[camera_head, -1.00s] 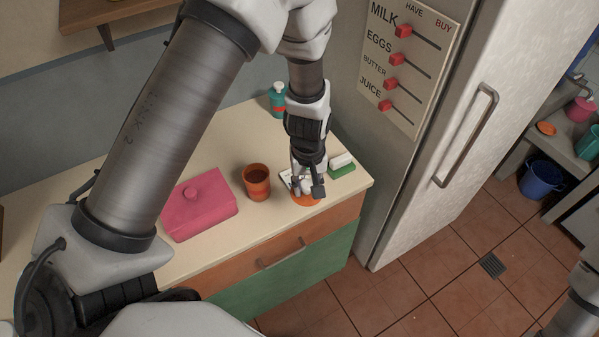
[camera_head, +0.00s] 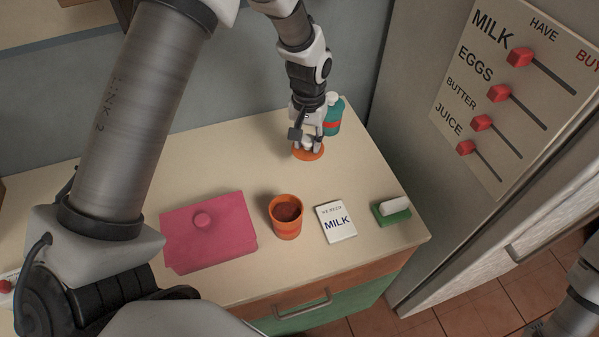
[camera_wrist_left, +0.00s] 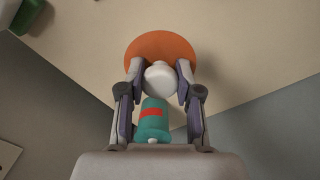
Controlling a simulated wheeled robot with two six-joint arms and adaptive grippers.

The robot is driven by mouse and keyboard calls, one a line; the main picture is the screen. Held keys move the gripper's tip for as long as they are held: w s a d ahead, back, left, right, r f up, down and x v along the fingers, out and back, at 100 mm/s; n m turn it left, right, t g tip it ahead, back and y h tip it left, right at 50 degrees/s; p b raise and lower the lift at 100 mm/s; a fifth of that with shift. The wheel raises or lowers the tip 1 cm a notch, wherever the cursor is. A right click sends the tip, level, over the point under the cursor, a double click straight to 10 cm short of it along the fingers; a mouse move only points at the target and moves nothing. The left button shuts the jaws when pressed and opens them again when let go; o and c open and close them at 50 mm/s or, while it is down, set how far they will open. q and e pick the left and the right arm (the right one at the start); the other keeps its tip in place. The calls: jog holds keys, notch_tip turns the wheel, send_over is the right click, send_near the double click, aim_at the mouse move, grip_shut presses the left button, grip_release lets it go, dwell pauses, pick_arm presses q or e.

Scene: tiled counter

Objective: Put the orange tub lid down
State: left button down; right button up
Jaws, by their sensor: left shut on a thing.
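The orange tub lid (camera_head: 308,154) is a flat orange disc with a white knob, at the back of the counter in the head view. My left gripper (camera_head: 309,144) is shut on the white knob (camera_wrist_left: 160,78), with the disc (camera_wrist_left: 160,47) beyond the fingertips in the left wrist view. I cannot tell whether the lid touches the counter or hangs just above it. The orange tub (camera_head: 286,222) stands open nearer the front, with dark brown contents. My right gripper is not in view.
A teal bottle (camera_head: 333,117) with a red band stands close behind the lid. A pink lidded box (camera_head: 209,236), a milk card (camera_head: 336,223) and a green-and-white block (camera_head: 392,211) lie toward the front. The counter (camera_head: 365,175) is bare right of the lid.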

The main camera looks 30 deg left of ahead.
aim_at(308, 147)
pick_arm(q)
jog(key=shift+s+d+f, duration=0.2)
jog(key=shift+s+f, duration=0.05)
jog(key=shift+f, duration=0.05)
jog(key=f, duration=0.1)
jog(key=f+p, duration=0.1)
jog(key=f, duration=0.1)
jog(key=shift+s+d, duration=0.2)
jog(key=shift+s, duration=0.15)
jog(key=f, duration=0.2)
jog(key=f+p, duration=0.1)
jog(key=f, duration=0.2)
jog(key=shift+w+a+f, duration=0.2)
jog(key=shift+w+f, duration=0.1)
jog(key=shift+f, duration=0.1)
jog(key=shift+d+f, duration=0.1)
jog(key=shift+f, duration=0.25)
jog(key=c, duration=0.8)
grip_release()
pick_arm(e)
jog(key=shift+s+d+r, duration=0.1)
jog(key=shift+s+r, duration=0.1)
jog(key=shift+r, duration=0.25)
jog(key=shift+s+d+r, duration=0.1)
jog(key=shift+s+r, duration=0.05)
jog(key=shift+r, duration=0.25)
pick_arm(q)
jog(key=shift+r, duration=0.15)
